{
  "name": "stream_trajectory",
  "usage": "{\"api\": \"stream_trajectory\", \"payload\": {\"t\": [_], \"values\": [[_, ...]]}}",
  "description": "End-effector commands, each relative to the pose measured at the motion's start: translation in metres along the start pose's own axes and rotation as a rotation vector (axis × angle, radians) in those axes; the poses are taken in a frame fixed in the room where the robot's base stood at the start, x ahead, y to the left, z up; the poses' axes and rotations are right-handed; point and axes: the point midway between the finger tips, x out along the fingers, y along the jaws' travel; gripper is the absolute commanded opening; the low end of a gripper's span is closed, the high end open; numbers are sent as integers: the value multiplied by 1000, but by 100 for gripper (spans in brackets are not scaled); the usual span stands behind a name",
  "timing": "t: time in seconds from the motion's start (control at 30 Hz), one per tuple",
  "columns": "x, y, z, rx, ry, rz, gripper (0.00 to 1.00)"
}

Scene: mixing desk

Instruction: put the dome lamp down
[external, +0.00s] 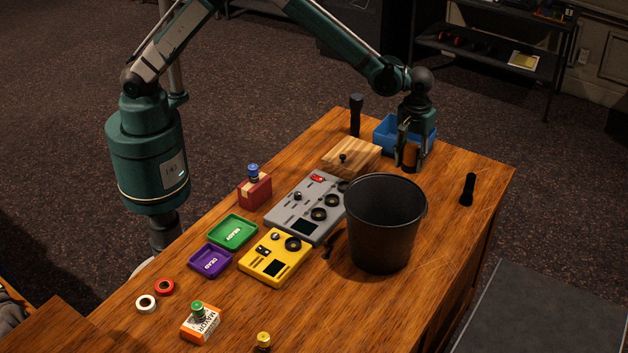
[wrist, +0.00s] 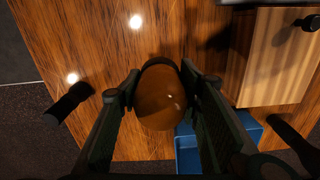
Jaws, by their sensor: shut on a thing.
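The dome lamp (external: 410,158) is an amber-brown rounded thing between the fingers of my gripper (external: 408,153). In the wrist view the lamp (wrist: 160,100) fills the gap between the two fingertips (wrist: 160,82), and its rounded top faces the camera. My gripper is shut on it and points downward near the far end of the desk, in front of the blue bin (external: 428,136). The lamp's base is partly hidden by the fingers. I cannot tell whether it touches the desk.
A wooden box with a black knob (external: 352,157) stands left of the lamp. A black bucket (external: 382,225) stands nearer the camera. A black flashlight-like thing (external: 468,189) stands to the right, with bare desk (external: 438,180) between. Another dark upright thing (external: 356,115) stands behind the box.

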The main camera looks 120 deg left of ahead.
Motion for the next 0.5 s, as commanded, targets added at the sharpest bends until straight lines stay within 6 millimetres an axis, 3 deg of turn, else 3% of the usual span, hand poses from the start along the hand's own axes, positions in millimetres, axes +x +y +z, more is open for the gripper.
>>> {"api": "stream_trajectory", "payload": {"t": [0.3, 0.5], "values": [[0, -2, 0, 0, 0, 0, 20], [-3, -15, 3, 2, 0, 0, 20]]}}
